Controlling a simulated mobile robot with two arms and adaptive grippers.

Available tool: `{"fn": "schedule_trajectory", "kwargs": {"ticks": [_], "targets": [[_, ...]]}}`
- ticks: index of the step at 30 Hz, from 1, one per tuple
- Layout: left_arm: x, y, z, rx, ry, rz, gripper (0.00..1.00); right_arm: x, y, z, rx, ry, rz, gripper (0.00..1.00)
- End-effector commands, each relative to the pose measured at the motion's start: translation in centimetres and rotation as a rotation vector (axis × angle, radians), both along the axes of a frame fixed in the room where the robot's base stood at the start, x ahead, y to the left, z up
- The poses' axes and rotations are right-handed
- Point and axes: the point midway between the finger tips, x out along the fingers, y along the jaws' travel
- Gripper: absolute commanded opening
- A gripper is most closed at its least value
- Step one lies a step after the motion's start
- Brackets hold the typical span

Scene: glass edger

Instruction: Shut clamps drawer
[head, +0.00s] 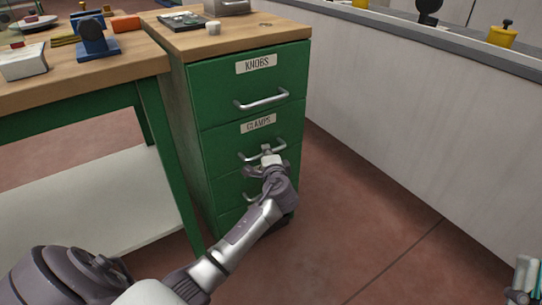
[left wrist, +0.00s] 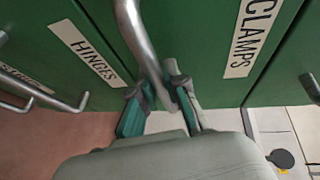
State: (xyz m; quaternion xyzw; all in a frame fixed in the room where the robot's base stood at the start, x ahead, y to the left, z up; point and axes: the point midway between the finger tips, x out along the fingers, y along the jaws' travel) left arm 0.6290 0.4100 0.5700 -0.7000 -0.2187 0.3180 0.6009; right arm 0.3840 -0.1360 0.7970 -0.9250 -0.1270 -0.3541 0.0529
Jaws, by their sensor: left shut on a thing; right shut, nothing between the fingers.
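The clamps drawer (head: 225,139) is the second one down in a green cabinet, with a CLAMPS label and a silver bar handle (head: 278,147). Its front looks about flush with the knobs drawer above. My left gripper (head: 268,158) reaches the handle from below and is shut on it. In the left wrist view, the handle (left wrist: 136,30) runs down between the teal-sided fingers (left wrist: 160,105), and the CLAMPS label (left wrist: 252,35) is to the right. My right gripper (head: 525,275) is shut and empty at the lower right edge, partly cut off.
The knobs drawer (head: 225,80) is above; the hinges drawer (left wrist: 85,20) is below, partly hidden by my arm in the head view. A green workbench (head: 150,65) stands left. A pale wall panel (head: 420,120) runs along the right. Open floor (head: 370,230) lies between.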

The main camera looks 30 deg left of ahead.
Motion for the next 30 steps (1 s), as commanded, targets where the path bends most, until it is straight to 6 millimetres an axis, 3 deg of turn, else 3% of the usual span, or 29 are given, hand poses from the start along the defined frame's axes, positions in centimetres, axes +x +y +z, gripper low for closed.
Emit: {"fn": "schedule_trajectory", "kwargs": {"ticks": [6,7,11,23,30], "targets": [[0.0,0.4,0.3,0.005,-0.004,0.004,0.0,0.0,0.0,0.0,0.0,-0.001,0.0,0.0],[0.0,0.4,0.3,0.005,-0.004,0.005,0.16,0.0,0.0,0.0,0.0,-0.001,0.0,0.0],[0.0,0.4,0.3,0.005,-0.004,0.004,0.38,0.0,0.0,0.0,0.001,-0.002,0.0,0.0],[-0.4,-0.2,0.3,0.004,-0.003,0.001,0.39,-0.1,0.0,0.0,0.001,-0.003,0.001,0.0],[-3.4,-3.3,1.0,0.002,-0.004,0.0,0.39,-0.1,0.0,0.0,0.001,-0.003,0.001,0.0]]}}
